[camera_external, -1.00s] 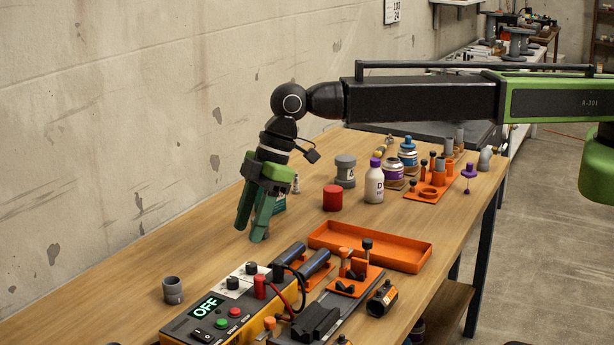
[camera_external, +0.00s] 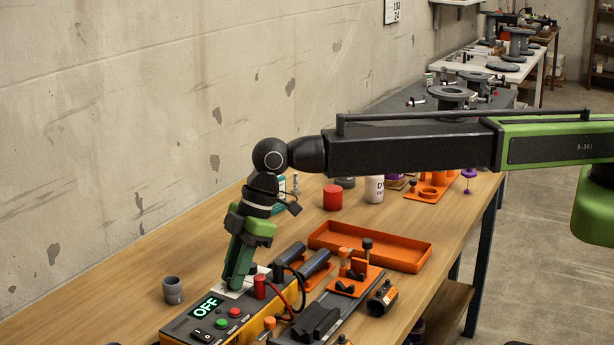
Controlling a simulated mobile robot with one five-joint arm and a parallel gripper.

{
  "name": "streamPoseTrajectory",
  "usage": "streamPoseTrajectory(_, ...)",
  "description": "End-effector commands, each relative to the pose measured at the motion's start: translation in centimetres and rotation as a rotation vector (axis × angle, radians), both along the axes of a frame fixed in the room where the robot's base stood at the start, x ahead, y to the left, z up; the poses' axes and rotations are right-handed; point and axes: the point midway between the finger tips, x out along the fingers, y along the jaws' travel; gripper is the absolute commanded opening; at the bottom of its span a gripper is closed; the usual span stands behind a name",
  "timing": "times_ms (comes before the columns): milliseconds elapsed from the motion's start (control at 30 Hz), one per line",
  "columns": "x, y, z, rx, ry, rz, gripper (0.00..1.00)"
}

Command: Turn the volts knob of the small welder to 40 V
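The small welder (camera_external: 188,327) is a grey and yellow box at the bottom of the view. Its display (camera_external: 206,307) reads OFF in green. Below the display are a black rocker switch, a green button and a red button. My gripper (camera_external: 237,286) points down at the welder's white knob panel, its fingertips at or just above it. The fingers hide the dark knobs there, so I cannot see the volts knob or its setting. The green fingers overlap in this view, and I cannot tell whether they are apart or touching a knob.
Red and black cables (camera_external: 297,290) leave the welder close to the right of my gripper. A grey pipe piece (camera_external: 173,290) stands to the left. An orange tray (camera_external: 370,246), a red cylinder (camera_external: 333,197) and a white bottle (camera_external: 374,189) are farther back. The wooden bench is clear at left.

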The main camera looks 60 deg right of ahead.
Motion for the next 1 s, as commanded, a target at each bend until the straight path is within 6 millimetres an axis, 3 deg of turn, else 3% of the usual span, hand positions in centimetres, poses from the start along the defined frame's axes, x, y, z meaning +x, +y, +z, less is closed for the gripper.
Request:
streamPoseTrajectory(167,0.0,-0.01,0.0,0.0,0.0,0.0,0.0)
streamPoseTrajectory(633,-0.15,0.03,-0.03,-0.001,0.001,-0.059,0.0)
streamPoseTrajectory(1000,-0.3,0.18,-0.02,-0.001,0.0,-0.343,0.0)
